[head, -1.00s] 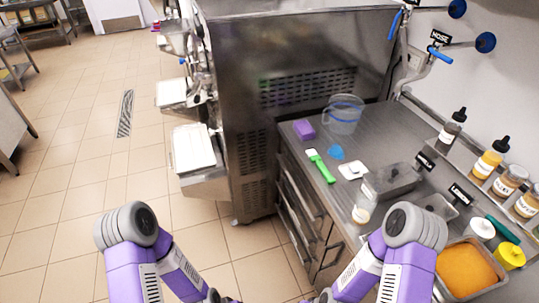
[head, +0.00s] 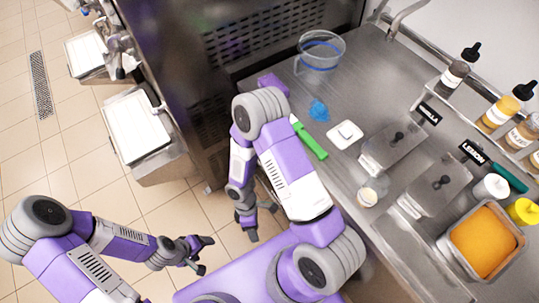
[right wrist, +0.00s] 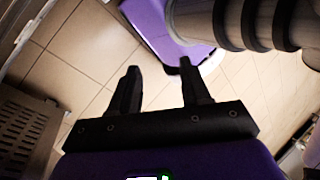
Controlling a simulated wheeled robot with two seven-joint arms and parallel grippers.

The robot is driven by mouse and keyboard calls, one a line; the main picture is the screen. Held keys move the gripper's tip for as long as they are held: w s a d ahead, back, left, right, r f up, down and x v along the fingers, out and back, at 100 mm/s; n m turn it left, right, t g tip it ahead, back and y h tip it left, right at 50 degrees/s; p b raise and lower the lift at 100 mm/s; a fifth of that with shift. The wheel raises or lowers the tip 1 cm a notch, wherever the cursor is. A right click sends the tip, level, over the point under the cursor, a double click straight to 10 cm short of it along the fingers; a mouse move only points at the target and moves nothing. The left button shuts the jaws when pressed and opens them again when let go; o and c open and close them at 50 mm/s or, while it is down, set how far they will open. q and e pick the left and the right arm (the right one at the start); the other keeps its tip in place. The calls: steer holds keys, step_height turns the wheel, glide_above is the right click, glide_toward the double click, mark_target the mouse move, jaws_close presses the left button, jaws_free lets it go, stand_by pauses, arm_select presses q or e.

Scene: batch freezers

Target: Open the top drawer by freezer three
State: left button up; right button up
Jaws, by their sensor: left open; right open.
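The drawer unit under the steel counter (head: 390,85) is almost wholly hidden behind my right arm in the head view. I cannot make out the top drawer's handle or whether the drawer is shut. My right gripper (head: 256,218) is open and empty, pointing down over the floor beside the counter front. In the right wrist view its two dark fingers (right wrist: 158,78) are apart with only floor tiles between them. My left gripper (head: 203,255) is open and empty over the floor, left of the right one. The steel freezer (head: 170,60) stands behind and left of the counter.
The counter holds a clear jug (head: 320,52), a green-handled tool (head: 310,140), a blue piece (head: 319,110), lidded steel tubs (head: 393,146) and an orange-filled pan (head: 484,242). A freezer tray (head: 137,125) juts out at left. Floor tiles at left are clear.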

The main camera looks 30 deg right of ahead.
steer(key=w+d+r+n+t+h+b, duration=0.2)
steer(key=w+d+n+t+h, duration=0.2)
steer(key=n, duration=0.5)
steer(key=w+d+r+n+t+h+b, duration=0.2)
steer(key=w+d+r+n+t+h, duration=0.1)
steer(key=w+d+n+h, duration=0.4)
steer(key=w+d+r+n+t+h+b, duration=0.2)
steer(key=w+d+n+t+h, duration=0.3)
steer(key=n, duration=0.7)
steer(key=shift+w+d+r+n+t+h+b, duration=0.1)
steer(key=shift+w+d+n+t+h+b, duration=0.15)
steer(key=shift+w+d, duration=0.35)
steer(key=shift+w+d+r+n+t+h+b, duration=0.15)
steer(key=shift+w+d+t+b, duration=0.15)
steer(key=shift+w, duration=0.5)
jaws_close()
